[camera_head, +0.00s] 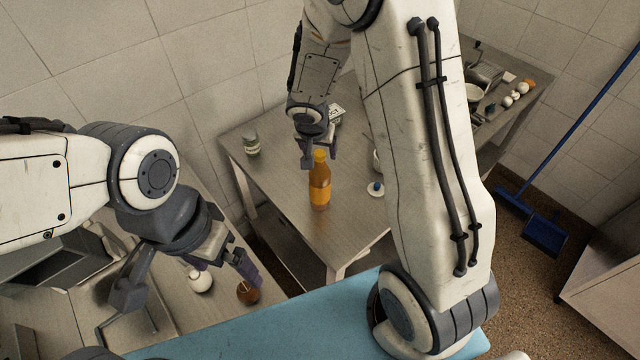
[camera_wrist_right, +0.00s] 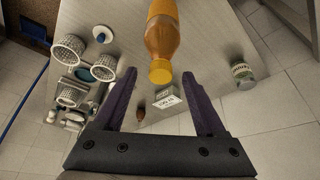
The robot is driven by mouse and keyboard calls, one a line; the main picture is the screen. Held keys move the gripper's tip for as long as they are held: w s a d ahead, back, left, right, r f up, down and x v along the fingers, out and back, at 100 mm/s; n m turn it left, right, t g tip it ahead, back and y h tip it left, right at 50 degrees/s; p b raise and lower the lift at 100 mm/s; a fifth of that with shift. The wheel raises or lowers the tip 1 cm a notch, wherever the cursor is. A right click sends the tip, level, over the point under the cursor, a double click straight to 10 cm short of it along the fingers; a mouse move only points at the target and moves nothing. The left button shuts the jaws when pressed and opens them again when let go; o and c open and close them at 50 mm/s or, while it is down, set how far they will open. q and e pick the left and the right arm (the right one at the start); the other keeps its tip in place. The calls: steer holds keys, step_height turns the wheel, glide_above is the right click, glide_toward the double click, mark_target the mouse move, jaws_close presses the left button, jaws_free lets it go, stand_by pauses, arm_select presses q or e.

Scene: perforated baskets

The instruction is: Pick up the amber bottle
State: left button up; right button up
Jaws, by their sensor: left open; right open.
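The amber bottle (camera_head: 319,185) stands upright on the table, with an orange cap and an orange label. In the right wrist view the bottle (camera_wrist_right: 162,35) shows with its cap toward me, just beyond the gap between my fingertips. My right gripper (camera_head: 312,152) is open and empty, behind and beside the bottle's cap in the head view. Its two purple fingers (camera_wrist_right: 160,77) are apart in the wrist view, with no bottle between them. My left gripper (camera_head: 190,290) is open over the left-hand counter, away from the bottle.
A jar with a green label (camera_wrist_right: 243,75) stands near the table's edge. A small sign (camera_wrist_right: 167,101) and perforated baskets (camera_wrist_right: 68,49) are also on the table. A white disc with a blue knob (camera_head: 376,188) lies right of the bottle. The table's front left is bare.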

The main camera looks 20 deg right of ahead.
mark_target(319, 179)
steer(key=shift+x, duration=1.5)
steer(key=shift+w, duration=0.1)
steer(key=shift+c, duration=0.3)
jaws_close()
steer(key=shift+r, duration=0.1)
